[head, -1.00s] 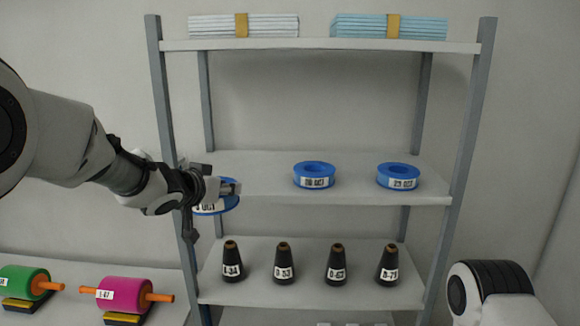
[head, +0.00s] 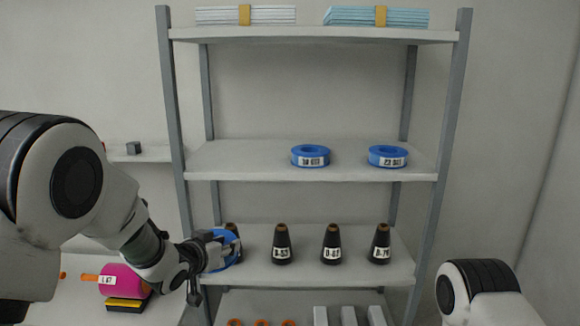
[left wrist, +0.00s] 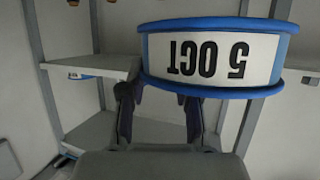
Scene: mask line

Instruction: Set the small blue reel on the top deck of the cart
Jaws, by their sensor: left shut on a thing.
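A small blue reel (head: 232,231) with a white label is held in my left gripper (head: 218,252), in front of the left end of the shelf with black cones. In the left wrist view the reel (left wrist: 215,60) is large and close, and its label reads "5 OCT" upside down. The two dark fingers of the left gripper (left wrist: 160,112) reach up to the reel's lower side. Two similar blue reels, one in the middle (head: 310,156) and one at the right (head: 387,156), lie on the middle shelf. No cart shows in these views. My right gripper is out of view.
The rack's middle shelf (head: 240,160) has bare room at its left. Several black cones (head: 282,245) stand on the shelf below, one partly behind the held reel. A magenta roll (head: 122,281) sits at the lower left. Stacked sheets (head: 375,16) lie on top.

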